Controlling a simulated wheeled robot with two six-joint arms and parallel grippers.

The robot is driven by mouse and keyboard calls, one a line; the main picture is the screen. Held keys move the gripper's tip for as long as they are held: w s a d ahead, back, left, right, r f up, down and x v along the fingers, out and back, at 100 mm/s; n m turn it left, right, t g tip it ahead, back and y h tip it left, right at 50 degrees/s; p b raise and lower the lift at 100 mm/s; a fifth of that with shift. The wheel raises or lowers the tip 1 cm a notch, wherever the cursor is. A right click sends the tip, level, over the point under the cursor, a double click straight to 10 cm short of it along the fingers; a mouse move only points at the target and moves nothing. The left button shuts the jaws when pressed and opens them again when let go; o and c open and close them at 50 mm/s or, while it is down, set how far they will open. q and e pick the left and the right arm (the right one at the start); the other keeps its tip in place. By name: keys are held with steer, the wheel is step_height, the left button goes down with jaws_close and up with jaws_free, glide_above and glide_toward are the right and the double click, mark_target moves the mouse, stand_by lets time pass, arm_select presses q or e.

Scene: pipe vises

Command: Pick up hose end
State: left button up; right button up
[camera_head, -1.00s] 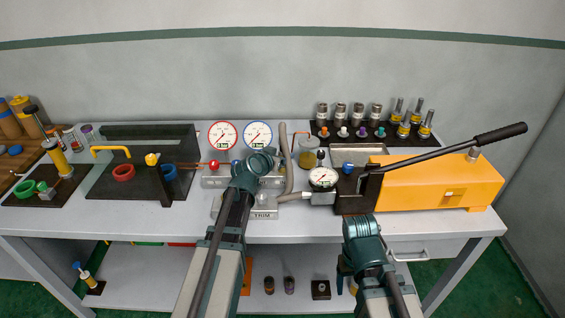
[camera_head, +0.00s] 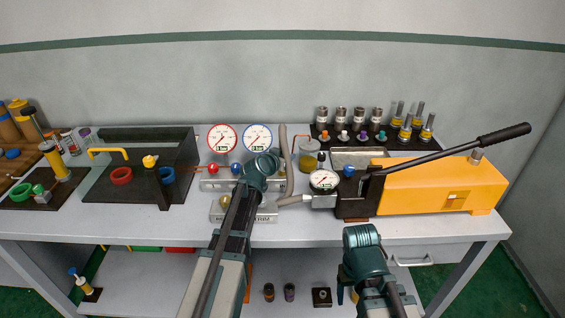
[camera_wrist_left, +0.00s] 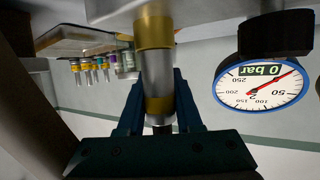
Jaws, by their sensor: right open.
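A grey hose (camera_head: 284,160) runs down in front of the wall, just right of the blue-rimmed gauge (camera_head: 257,137). My left gripper (camera_head: 268,158) is at the manifold, just left of the hose; its fingers are hidden in the head view. In the left wrist view a silver cylindrical fitting with brass bands (camera_wrist_left: 157,75), apparently the hose end, lies between the blue fingers of my left gripper (camera_wrist_left: 160,90). The fingers lie close along both its sides; whether they press on it is unclear. My right gripper (camera_head: 347,285) is open, low in front of the bench, its tips mostly hidden.
A dial gauge (camera_head: 323,180) and the orange hand pump (camera_head: 440,187) with its long lever stand right of the hose. A rack of fittings (camera_head: 350,135) is behind. The red-rimmed gauge (camera_head: 222,138) is left. The bench front (camera_head: 110,222) is clear.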

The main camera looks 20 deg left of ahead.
arm_select(q)
jaws_close()
